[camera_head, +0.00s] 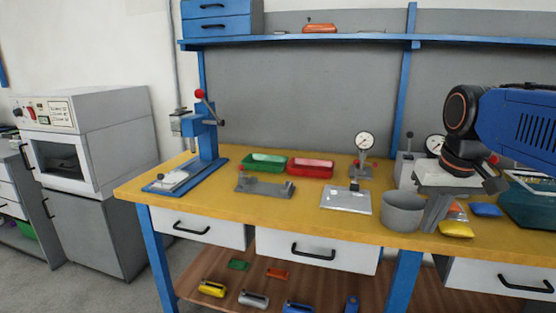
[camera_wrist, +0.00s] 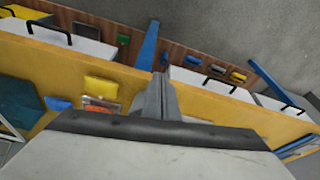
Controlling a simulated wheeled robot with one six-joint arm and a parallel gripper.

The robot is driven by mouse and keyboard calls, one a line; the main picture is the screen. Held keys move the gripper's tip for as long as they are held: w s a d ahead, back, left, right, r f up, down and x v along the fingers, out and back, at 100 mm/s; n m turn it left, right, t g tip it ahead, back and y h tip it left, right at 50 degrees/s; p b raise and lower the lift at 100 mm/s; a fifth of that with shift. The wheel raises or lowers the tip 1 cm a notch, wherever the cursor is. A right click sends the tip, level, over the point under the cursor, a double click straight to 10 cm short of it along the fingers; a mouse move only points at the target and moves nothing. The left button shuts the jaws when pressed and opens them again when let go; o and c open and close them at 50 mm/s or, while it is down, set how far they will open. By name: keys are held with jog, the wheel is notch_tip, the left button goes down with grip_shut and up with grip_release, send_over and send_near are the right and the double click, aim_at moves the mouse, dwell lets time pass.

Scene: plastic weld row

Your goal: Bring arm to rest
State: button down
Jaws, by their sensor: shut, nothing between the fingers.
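My arm reaches in from the right in the head view, blue with a dark wrist. My gripper (camera_head: 434,215) points down above the right part of the yellow workbench (camera_head: 330,207). Its fingers are together with nothing between them. In the wrist view my gripper (camera_wrist: 160,84) shows as grey fingers pressed together, seen against the bench edge. From the head view I cannot tell how high the fingertips are above the bench.
A grey cup (camera_head: 402,213) stands just left of my gripper. A yellow packet (camera_head: 456,229) and a blue one (camera_head: 486,209) lie to its right. A teal bin (camera_head: 528,205) is at far right. A dial gauge (camera_head: 364,143) and lever press (camera_head: 207,130) stand further left.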

jog(key=s+a+f+t, duration=0.1)
jog(key=s+f, duration=0.5)
jog(key=f, duration=0.2)
jog(key=s+a+f+n, duration=0.1)
jog(key=s+a+f, duration=0.1)
jog(key=s+f, duration=0.4)
jog(key=shift+s+a+f+t, duration=0.15)
jog(key=shift+a+f+t, duration=0.2)
jog(key=shift+f, duration=0.5)
